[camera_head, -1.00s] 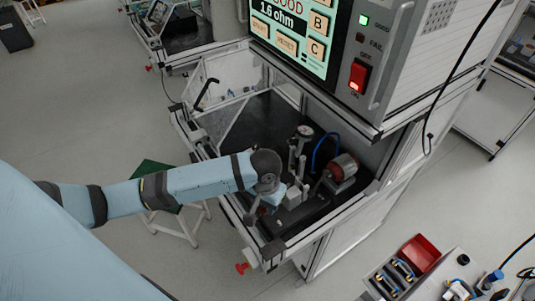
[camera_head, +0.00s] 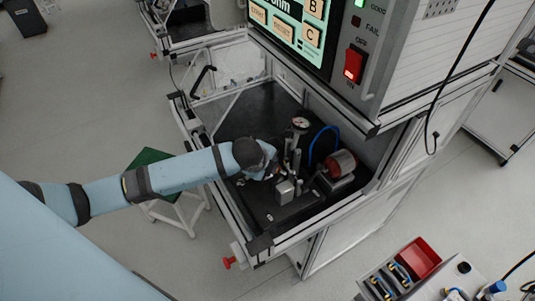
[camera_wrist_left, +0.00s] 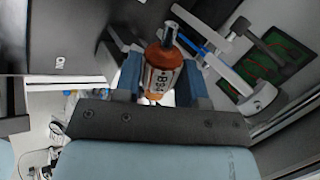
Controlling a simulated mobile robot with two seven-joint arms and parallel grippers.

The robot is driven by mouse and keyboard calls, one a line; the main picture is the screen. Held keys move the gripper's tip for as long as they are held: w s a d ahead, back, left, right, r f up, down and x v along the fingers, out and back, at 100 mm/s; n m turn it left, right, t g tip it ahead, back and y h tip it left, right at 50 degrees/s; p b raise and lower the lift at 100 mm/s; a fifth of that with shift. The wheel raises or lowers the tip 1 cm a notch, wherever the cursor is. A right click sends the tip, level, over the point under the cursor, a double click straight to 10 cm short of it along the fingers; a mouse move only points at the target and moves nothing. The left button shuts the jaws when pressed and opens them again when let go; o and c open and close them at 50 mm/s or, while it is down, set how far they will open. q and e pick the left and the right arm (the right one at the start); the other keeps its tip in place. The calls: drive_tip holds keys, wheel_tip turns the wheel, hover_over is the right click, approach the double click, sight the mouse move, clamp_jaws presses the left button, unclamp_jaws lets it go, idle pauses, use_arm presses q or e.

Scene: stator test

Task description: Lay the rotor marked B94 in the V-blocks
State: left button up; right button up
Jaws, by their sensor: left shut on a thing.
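The rotor (camera_wrist_left: 160,72) has a copper-orange body, a metal shaft and a white label that appears to read B94. My left gripper (camera_wrist_left: 160,85) is shut on it, with one blue finger on each side. In the head view my left gripper (camera_head: 263,173) is inside the test bench, left of the dial-gauge stand; the rotor is mostly hidden there by my wrist. A small grey block (camera_head: 285,191) stands on the black bench floor just right of and in front of my gripper. I cannot make out V notches on it. My right gripper is not in view.
A dial gauge (camera_head: 300,123) tops the metal posts behind the grey block. A red cylindrical motor-like part (camera_head: 341,164) and a blue hose (camera_head: 318,140) are to the right. The tester cabinet with a red switch (camera_head: 354,66) overhangs the back. The black floor (camera_head: 255,122) is clear behind my gripper.

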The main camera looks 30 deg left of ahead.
use_arm(q)
drive_tip(key=m, duration=0.1)
drive_tip(key=w+m+h, duration=0.1)
drive_tip(key=a+h, duration=0.1)
drive_tip(key=shift+w+r+m+t, duration=0.25)
drive_tip(key=shift+w+m+t, duration=0.1)
drive_tip(key=shift+m+t, duration=0.05)
drive_tip(key=shift+w+a+r+m+h+b, duration=0.25)
drive_tip(key=shift+w+m+h, duration=0.1)
drive_tip(key=shift+m+h, duration=0.25)
drive_tip(key=shift+w+a+r+m+h+b, duration=0.1)
drive_tip(key=shift+w+m+h+b, duration=0.25)
drive_tip(key=shift+m, duration=0.35)
drive_tip(key=shift+f, duration=0.1)
wheel_tip(320, 180, down, 6)
drive_tip(key=b, duration=0.4)
drive_tip(key=shift+r+b, duration=0.25)
drive_tip(key=shift+b, duration=0.15)
drive_tip(key=shift+a+r+p, duration=0.1)
drive_tip(key=shift+a+p, duration=0.05)
drive_tip(key=shift+p, duration=0.2)
drive_tip(key=shift+f, duration=0.2)
drive_tip(key=shift+f, duration=0.1)
drive_tip(key=shift+f+b, duration=0.5)
drive_tip(key=shift+f, duration=0.25)
